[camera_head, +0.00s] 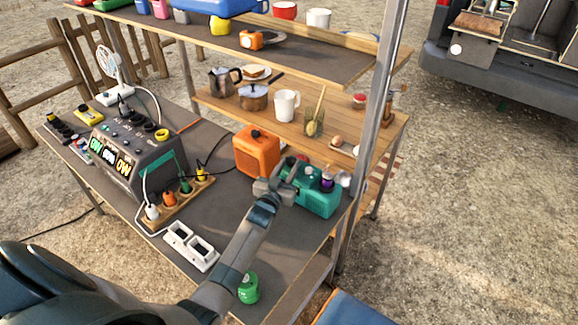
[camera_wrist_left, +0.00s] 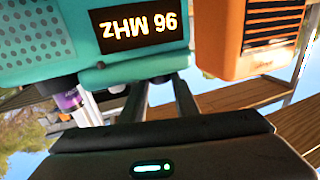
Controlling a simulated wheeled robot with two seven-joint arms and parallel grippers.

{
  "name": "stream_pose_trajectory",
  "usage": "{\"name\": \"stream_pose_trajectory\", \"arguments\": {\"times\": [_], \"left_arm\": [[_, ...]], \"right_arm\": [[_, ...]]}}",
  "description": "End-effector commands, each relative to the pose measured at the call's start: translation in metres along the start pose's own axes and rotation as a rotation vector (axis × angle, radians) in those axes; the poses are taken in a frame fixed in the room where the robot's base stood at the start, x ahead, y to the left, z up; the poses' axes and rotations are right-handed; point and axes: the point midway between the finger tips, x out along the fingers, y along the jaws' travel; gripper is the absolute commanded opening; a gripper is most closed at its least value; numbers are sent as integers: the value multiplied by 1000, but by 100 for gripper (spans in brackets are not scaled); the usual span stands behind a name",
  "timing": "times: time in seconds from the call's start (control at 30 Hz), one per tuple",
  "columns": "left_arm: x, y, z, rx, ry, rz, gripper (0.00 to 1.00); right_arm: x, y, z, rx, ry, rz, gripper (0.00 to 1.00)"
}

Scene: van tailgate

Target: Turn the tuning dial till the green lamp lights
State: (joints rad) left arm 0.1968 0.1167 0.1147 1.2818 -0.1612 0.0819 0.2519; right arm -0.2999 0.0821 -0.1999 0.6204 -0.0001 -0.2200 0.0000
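The teal radio (camera_head: 318,203) stands on the grey table near its right end. In the left wrist view the radio (camera_wrist_left: 82,50) appears upside down, with a lit display (camera_wrist_left: 138,25) reading 96 MHz. A purple knob (camera_head: 327,183) shows on the radio; it also shows in the left wrist view (camera_wrist_left: 68,99). My left gripper (camera_head: 288,174) is at the left end of the radio. Its two fingers (camera_wrist_left: 160,88) look apart, with tips against or behind a dark grey part of the radio. I cannot tell whether they hold a dial. No lit green lamp is discernible. My right gripper is not in view.
An orange box (camera_head: 256,152) stands close to the left of the radio. A metal post (camera_head: 372,110) rises just right of it. Shelves with kitchenware (camera_head: 287,105) hang behind. A power station (camera_head: 128,150) and a socket strip (camera_head: 190,245) are to the left.

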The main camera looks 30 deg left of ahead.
Motion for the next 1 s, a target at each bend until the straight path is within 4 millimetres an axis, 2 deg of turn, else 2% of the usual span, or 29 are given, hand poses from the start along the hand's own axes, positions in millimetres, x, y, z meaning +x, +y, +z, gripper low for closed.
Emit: {"name": "stream_pose_trajectory", "arguments": {"times": [0.03,0.07,0.1,0.37,0.63,1.0], "left_arm": [[0,0,0,0,0,0,15],[0,0,0,0,0,0,8],[0,0,0,0,0,0,5],[1,-1,-1,3,3,19,5],[2,-4,-2,7,8,114,5],[3,-7,-2,6,9,261,5]], "right_arm": [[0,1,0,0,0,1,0],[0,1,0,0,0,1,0],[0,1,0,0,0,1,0],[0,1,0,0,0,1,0],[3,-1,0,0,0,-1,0],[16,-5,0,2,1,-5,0]]}}
